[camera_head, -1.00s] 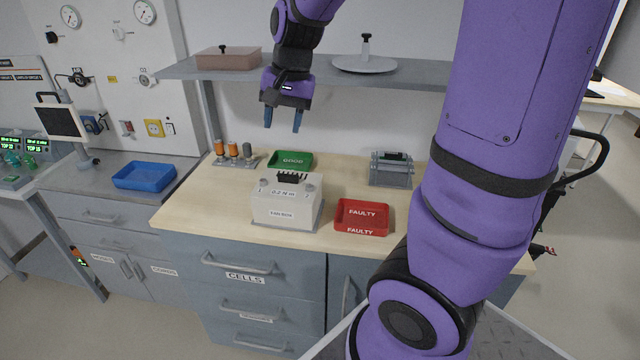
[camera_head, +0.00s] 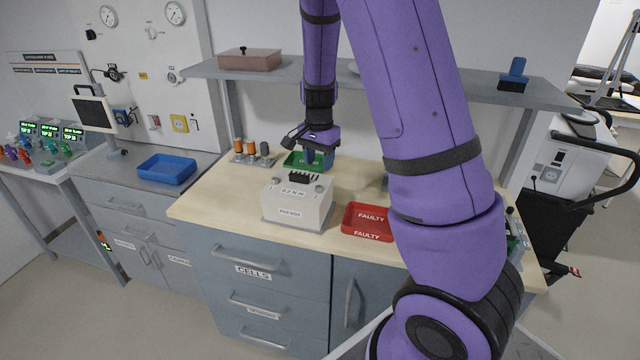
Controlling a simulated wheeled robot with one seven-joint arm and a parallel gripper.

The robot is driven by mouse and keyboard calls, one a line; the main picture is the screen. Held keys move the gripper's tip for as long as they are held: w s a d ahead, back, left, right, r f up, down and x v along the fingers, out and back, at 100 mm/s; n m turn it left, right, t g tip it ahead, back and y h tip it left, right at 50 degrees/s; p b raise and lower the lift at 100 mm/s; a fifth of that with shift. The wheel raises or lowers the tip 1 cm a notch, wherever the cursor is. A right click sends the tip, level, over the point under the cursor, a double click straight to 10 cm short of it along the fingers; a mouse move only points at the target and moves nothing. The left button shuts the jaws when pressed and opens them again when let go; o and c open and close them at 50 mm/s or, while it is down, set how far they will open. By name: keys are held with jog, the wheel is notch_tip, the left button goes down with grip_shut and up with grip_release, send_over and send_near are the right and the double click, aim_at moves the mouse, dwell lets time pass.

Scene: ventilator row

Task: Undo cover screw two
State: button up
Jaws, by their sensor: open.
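The white fan box (camera_head: 292,211) stands on the wooden bench top, with a torque label and a black part on its top. A grey round cover screw (camera_head: 318,188) is at its top right corner, and another screw (camera_head: 270,178) is at the left corner. Small marks beside the screws are too small to read surely. My gripper (camera_head: 319,164) points down, open and empty, above and slightly behind the box's right side. It appears apart from the right screw; the exact gap cannot be told.
A green tray (camera_head: 293,160) lies behind the box, partly hidden by my gripper. A red FAULTY tray (camera_head: 368,232) is to the right. Orange and grey cylinders (camera_head: 250,147) stand at the back left. A shelf (camera_head: 410,82) overhangs the bench. A blue tray (camera_head: 167,170) sits left.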

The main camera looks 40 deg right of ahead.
aim_at(319, 187)
notch_tip(319, 187, down, 8)
jog(key=shift+r, duration=0.2)
grip_shut()
